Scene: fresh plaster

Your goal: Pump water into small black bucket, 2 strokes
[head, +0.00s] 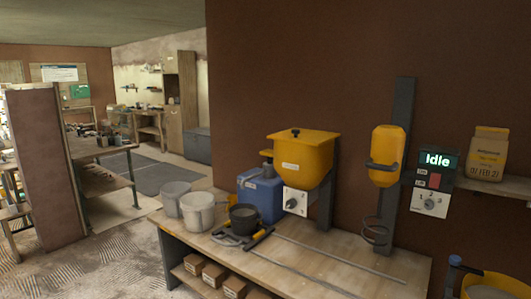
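The small black bucket (244,219) stands upright on the wooden workbench (300,262), in front of a blue container (258,199). The container has a pale label, and a yellow pump-like top (266,155) shows above it, partly behind the yellow hopper. The bucket's inside looks dark, and I cannot tell whether it holds water. My gripper is not in view.
Two pale buckets (198,212) stand left of the black bucket. A dark tool with a yellow handle (262,236) lies before it. A yellow hopper (302,158) with a dial box stands to the right. A display (437,161) reads "Idle". The bench's right part is mostly clear.

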